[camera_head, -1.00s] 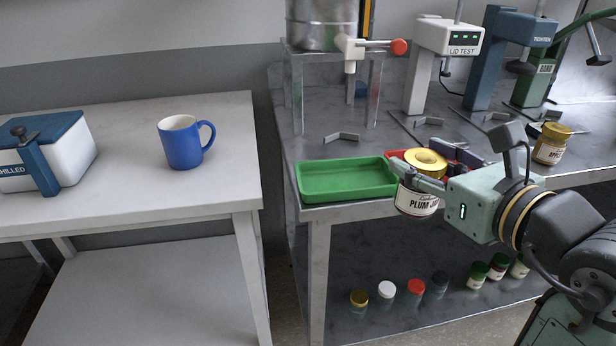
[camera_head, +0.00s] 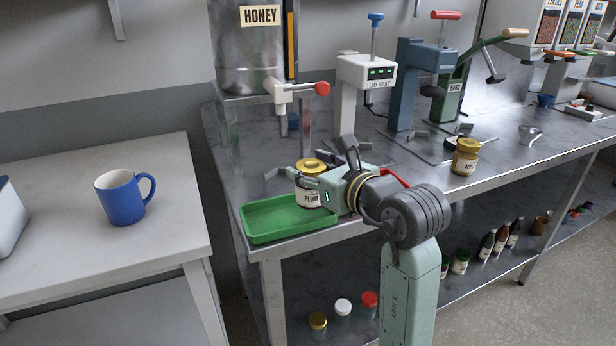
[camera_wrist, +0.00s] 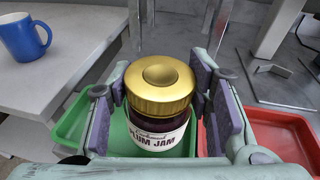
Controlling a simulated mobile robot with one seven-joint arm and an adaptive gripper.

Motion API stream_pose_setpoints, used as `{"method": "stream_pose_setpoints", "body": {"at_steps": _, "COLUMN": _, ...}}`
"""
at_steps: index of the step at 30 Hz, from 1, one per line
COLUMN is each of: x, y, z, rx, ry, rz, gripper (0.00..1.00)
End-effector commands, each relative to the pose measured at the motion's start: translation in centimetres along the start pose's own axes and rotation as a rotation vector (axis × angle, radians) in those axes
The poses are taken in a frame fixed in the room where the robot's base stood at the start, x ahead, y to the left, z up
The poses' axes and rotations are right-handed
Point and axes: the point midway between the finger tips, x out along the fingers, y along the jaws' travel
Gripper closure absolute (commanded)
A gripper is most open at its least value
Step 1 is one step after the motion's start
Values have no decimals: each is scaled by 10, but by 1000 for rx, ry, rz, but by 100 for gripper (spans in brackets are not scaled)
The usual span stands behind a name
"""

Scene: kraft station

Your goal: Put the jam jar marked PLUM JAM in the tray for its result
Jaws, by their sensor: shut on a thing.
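The PLUM JAM jar (camera_head: 311,197), with a gold lid and white label, is held upright. My gripper (camera_head: 310,177) is shut on it, with a finger on each side. In the wrist view the jar (camera_wrist: 158,132) faces me with its label readable, and the green tray (camera_wrist: 112,150) shows around and below it. In the head view the jar is at the right end of the green tray (camera_head: 262,238); its base and any gap to the tray are hidden. A red tray (camera_wrist: 272,140) lies to the right, mostly hidden by my arm in the head view.
The lid-test device (camera_head: 368,75) shows green lights behind my gripper. The honey tank (camera_head: 250,50) stands behind the green tray. Another gold-lidded jar (camera_head: 466,157) stands to the right. A blue mug (camera_head: 121,198) is on the left table.

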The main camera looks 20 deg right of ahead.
Motion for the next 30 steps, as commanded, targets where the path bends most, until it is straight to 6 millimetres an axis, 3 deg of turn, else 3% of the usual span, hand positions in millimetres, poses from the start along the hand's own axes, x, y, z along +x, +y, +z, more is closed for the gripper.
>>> {"method": "stream_pose_setpoints", "body": {"at_steps": 5, "x": 17, "y": -2, "z": -1, "rx": 4, "ry": 1, "rz": 1, "gripper": 100}}
{"method": "stream_pose_setpoints", "body": {"at_steps": 12, "x": 20, "y": -1, "z": -30, "rx": 3, "ry": -1, "rz": -1, "gripper": 100}}
{"method": "stream_pose_setpoints", "body": {"at_steps": 26, "x": 22, "y": 0, "z": -38, "rx": 0, "ry": -2, "rz": -1, "gripper": 100}}
{"method": "stream_pose_setpoints", "body": {"at_steps": 27, "x": 22, "y": 0, "z": -37, "rx": 0, "ry": 0, "rz": -1, "gripper": 51}}
{"method": "stream_pose_setpoints", "body": {"at_steps": 30, "x": 22, "y": 0, "z": -37, "rx": 1, "ry": 0, "rz": -1, "gripper": 45}}
